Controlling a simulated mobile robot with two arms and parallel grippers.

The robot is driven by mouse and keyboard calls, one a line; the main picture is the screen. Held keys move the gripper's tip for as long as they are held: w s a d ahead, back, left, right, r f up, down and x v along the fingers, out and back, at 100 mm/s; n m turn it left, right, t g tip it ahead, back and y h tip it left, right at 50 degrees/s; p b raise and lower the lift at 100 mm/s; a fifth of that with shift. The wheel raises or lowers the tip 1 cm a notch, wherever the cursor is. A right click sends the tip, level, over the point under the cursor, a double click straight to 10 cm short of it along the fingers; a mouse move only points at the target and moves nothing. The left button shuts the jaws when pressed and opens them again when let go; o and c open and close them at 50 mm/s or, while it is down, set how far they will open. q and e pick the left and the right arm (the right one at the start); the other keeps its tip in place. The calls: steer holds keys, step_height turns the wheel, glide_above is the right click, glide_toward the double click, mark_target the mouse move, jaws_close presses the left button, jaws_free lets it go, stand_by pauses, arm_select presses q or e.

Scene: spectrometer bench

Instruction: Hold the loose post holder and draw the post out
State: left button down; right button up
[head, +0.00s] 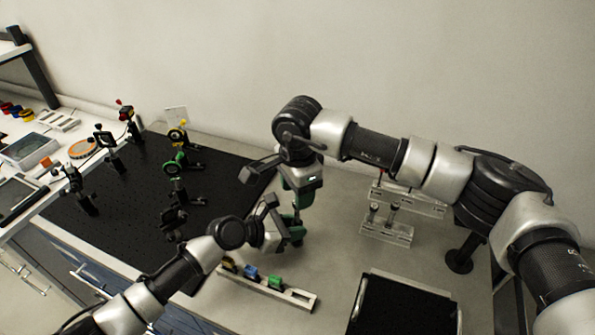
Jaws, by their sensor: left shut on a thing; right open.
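My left gripper (296,236), the lower one, is shut on the loose post holder, just above the bench right of the black breadboard. The holder is small and mostly hidden by the green-edged fingers. A thin dark upright piece, which looks like the post (297,213), shows between the two grippers. My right gripper (298,199) is open and points down directly above the left one, close around or beside the top of this piece. I cannot tell whether its fingers touch the post.
The black breadboard (110,215) carries several mounted optics. A pale rail (290,294) with coloured blocks lies in front of my grippers. A clear rack (385,232) with short posts stands to the right, near a black-topped tray (405,310). Bare bench (335,245) lies between them.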

glide_above(297, 222)
steer(key=shift+w+f, duration=0.15)
steer(key=shift+f, duration=2.4)
steer(key=shift+r, duration=0.1)
jaws_close()
